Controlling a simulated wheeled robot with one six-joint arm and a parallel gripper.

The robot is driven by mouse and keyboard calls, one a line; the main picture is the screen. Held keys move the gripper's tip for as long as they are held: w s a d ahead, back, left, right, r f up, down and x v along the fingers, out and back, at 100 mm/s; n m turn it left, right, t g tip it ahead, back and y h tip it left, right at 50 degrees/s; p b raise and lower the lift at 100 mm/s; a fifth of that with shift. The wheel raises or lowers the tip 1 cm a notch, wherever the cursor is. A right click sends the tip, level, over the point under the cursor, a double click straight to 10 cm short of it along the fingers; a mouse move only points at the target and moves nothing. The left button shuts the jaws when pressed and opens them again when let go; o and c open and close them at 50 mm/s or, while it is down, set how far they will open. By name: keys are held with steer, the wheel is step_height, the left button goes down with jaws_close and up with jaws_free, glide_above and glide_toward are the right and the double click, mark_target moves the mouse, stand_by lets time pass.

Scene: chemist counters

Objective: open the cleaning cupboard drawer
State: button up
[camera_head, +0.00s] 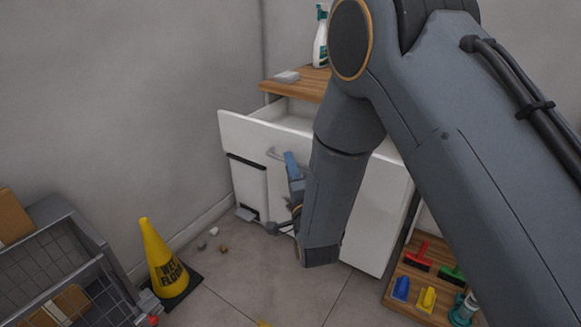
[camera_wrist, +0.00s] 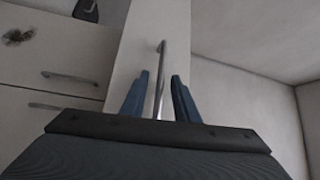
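The white cleaning cupboard (camera_head: 370,225) stands against the wall under a wooden top. Its upper drawer (camera_head: 240,127) is pulled out part way, and some of its inside shows behind the front. A metal bar handle (camera_head: 272,153) is on the drawer front. My gripper (camera_head: 293,170) is at this handle, partly hidden by my arm. In the wrist view the handle (camera_wrist: 161,75) runs between the two blue fingers of my gripper (camera_wrist: 160,98). The fingers are apart, with a gap to the bar on each side.
A spray bottle (camera_head: 321,40) stands on the wooden top (camera_head: 308,86). A yellow wet-floor cone (camera_head: 160,255) and a grey rack (camera_head: 60,260) are on the left. A wooden tray (camera_head: 398,270) with coloured brushes lies right of the cupboard. Small debris (camera_head: 214,231) lies on the floor.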

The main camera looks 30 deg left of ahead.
steer(key=v, duration=0.7)
steer(key=shift+s+d, duration=0.2)
steer(key=shift+s, duration=0.05)
